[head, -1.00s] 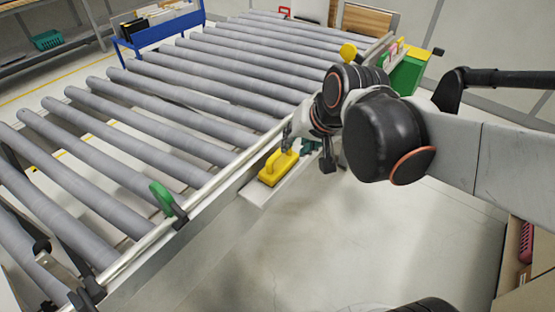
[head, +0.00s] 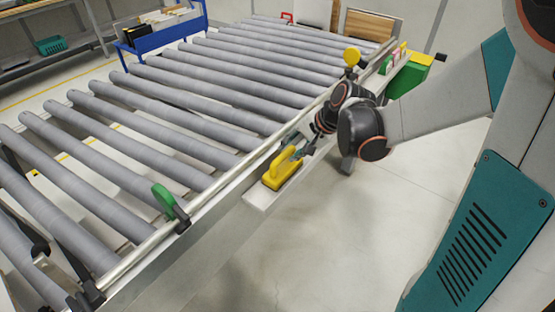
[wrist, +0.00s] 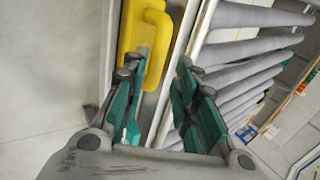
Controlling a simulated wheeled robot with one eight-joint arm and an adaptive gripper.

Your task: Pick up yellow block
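The yellow block (head: 281,171), with a raised handle on top, rests on a pale narrow ledge (head: 260,196) along the conveyor's near side. It also shows in the wrist view (wrist: 142,32) at the top left. My gripper (head: 293,150) is beside the block's far right end in the head view. The left finger overlaps the block's near end, and the right finger is over the ledge and rail side. I cannot tell whether the finger touches the block.
The roller conveyor (head: 150,110) fills the left and middle. A blue cart (head: 165,32) is behind. Pale floor (head: 330,250) is clear on the near side.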

